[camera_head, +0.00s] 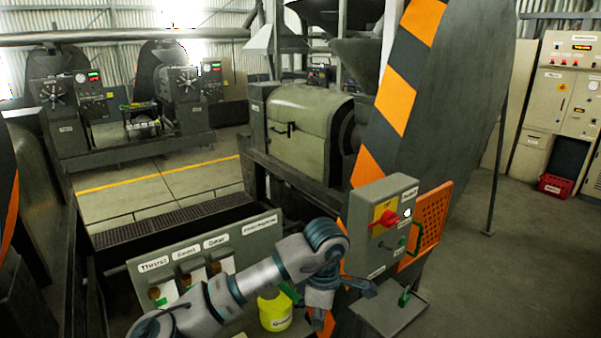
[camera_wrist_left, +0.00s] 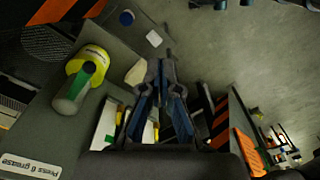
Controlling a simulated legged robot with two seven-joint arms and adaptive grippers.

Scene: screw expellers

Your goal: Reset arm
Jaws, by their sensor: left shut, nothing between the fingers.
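My left arm reaches in from the bottom of the head view, with the left gripper (camera_head: 322,303) pointing down in front of the orange-and-black striped guard. In the left wrist view the gripper's dark fingers (camera_wrist_left: 166,62) come together at the tips with nothing between them. A yellow container (camera_head: 275,311) stands just left of the gripper; a yellow-collared item with a green-marked grey handle also shows in the left wrist view (camera_wrist_left: 88,68). My right gripper is not in view.
A grey control box (camera_head: 380,225) with a red rotary switch on a yellow plate stands right of the arm. Below it is a small grey box (camera_head: 390,312) with a green lever. A labelled panel (camera_head: 210,262) lies left. Open floor (camera_head: 500,285) is at the right.

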